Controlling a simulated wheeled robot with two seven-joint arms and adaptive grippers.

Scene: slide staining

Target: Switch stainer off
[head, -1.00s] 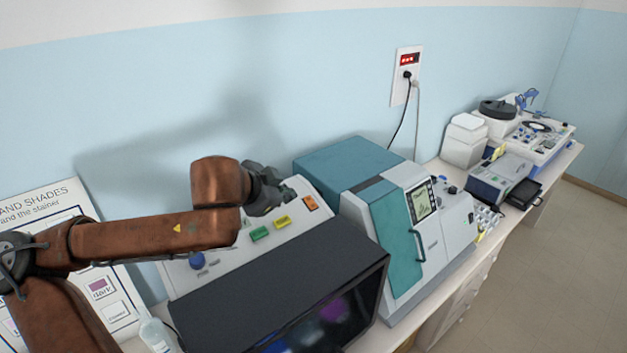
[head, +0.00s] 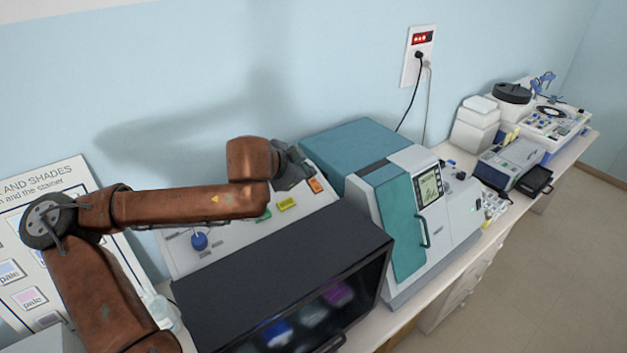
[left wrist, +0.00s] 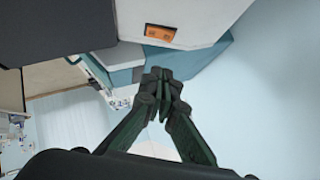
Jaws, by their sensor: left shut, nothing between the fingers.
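The stainer stands on the bench with a sloped white panel (head: 228,236) behind a dark hood (head: 285,270). The panel carries a blue knob (head: 199,241), a green button (head: 263,215), a yellow button (head: 286,204) and an orange button (head: 316,186). My left gripper (head: 303,171) is shut and empty, by the panel's right end close to the orange button. In the left wrist view the shut fingertips (left wrist: 160,76) lie below the orange button (left wrist: 160,33), apart from it in the picture. My right gripper is out of view.
A teal and white machine (head: 405,215) with a screen stands right beside the stainer. A printed shades board (head: 45,185) leans at the left. A wall socket (head: 419,55) with plugged cords is behind. More devices (head: 515,155) fill the bench's far right.

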